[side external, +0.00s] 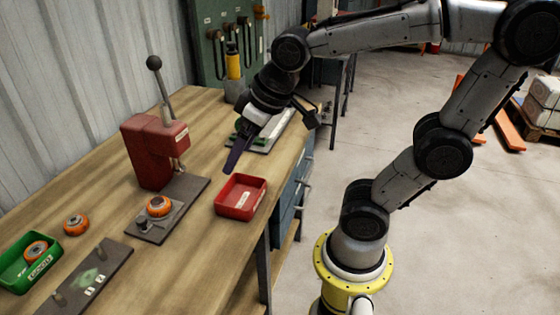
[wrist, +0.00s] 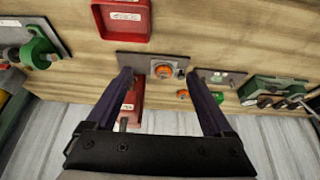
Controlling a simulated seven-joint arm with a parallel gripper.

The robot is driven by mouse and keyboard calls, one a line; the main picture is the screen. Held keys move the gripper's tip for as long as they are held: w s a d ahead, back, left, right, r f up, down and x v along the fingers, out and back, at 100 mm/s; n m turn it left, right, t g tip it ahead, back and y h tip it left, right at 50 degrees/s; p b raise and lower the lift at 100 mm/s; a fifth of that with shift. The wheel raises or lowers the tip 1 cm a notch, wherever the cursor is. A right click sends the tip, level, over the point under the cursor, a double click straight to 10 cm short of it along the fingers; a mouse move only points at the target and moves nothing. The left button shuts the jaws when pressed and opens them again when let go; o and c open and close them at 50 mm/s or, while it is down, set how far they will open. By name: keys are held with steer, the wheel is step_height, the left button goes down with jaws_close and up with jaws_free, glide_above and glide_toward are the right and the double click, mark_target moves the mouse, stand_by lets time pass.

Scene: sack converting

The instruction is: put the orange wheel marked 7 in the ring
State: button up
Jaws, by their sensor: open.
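Three orange wheels with dark centres show in the side external view. One wheel (side external: 159,206) is on the dark base plate (side external: 190,192) of the red press, one loose wheel (side external: 76,224) lies on the bench, and one (side external: 36,250) is in the green bin (side external: 17,277). I cannot read a 7 on any of them, and I cannot make out which part is the ring. The wheel on the press plate (wrist: 163,71) shows between my fingers in the wrist view. My gripper (side external: 233,166) is open and empty, above the bench beyond the red tray.
The red press (side external: 152,152) with its upright lever stands at the back of the bench. A dark plate with two pegs (side external: 92,276) lies at the lower left. A green fixture (wrist: 40,52) shows at left in the wrist view.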

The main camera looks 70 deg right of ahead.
steer(key=s+f, duration=0.1)
steer(key=s, duration=0.7)
steer(key=shift+d+f, duration=0.15)
